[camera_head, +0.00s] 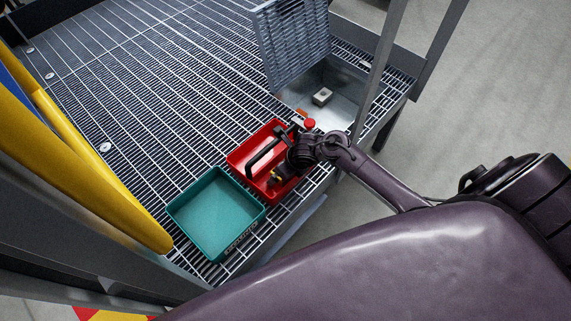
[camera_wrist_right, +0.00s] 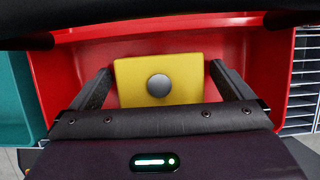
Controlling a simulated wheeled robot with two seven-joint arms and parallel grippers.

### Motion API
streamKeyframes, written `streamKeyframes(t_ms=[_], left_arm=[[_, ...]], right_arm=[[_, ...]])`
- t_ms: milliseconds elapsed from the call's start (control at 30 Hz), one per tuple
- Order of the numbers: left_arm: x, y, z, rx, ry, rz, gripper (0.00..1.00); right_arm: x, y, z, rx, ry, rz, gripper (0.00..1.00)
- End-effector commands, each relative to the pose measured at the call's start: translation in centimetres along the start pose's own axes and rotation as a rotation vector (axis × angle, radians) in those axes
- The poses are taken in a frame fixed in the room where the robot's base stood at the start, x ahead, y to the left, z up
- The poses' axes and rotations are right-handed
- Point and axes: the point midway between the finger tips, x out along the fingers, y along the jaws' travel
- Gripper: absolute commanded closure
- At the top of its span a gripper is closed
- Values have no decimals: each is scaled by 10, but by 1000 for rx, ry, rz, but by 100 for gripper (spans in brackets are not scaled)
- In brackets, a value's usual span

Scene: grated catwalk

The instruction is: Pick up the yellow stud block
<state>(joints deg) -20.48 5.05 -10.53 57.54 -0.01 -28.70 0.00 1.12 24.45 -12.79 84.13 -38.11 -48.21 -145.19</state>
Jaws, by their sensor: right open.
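The yellow stud block (camera_wrist_right: 185,72), a flat-faced yellow piece with a round grey stud, lies inside the red tote (camera_head: 239,160). In the wrist view it sits between the two dark fingers of my right gripper (camera_wrist_right: 159,72). The fingers are open, one on each side, with a narrow gap to the block on both sides. In the head view my right gripper (camera_head: 279,180) reaches down into the tote, and only a small yellow patch shows beside it. The tote's red walls (camera_wrist_right: 70,80) also show in the wrist view. My left gripper is in neither view.
A black handle (camera_head: 262,153) spans the red tote. A teal tray (camera_head: 214,214) stands close to its left, empty. Yellow rails (camera_head: 90,180) run along the left.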

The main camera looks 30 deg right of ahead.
Motion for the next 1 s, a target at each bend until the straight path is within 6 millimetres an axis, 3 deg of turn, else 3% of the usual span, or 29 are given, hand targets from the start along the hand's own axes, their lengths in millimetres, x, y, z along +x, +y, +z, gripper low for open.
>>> streamKeyframes(t_ms=[167,533,833,1000], left_arm=[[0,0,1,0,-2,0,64],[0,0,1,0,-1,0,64],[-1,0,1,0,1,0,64],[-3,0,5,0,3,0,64]], right_arm=[[0,0,0,0,0,0,1],[-1,0,0,1,-1,-1,48],[-4,-1,2,0,-1,-1,48],[-18,-1,8,-1,-3,-2,48]])
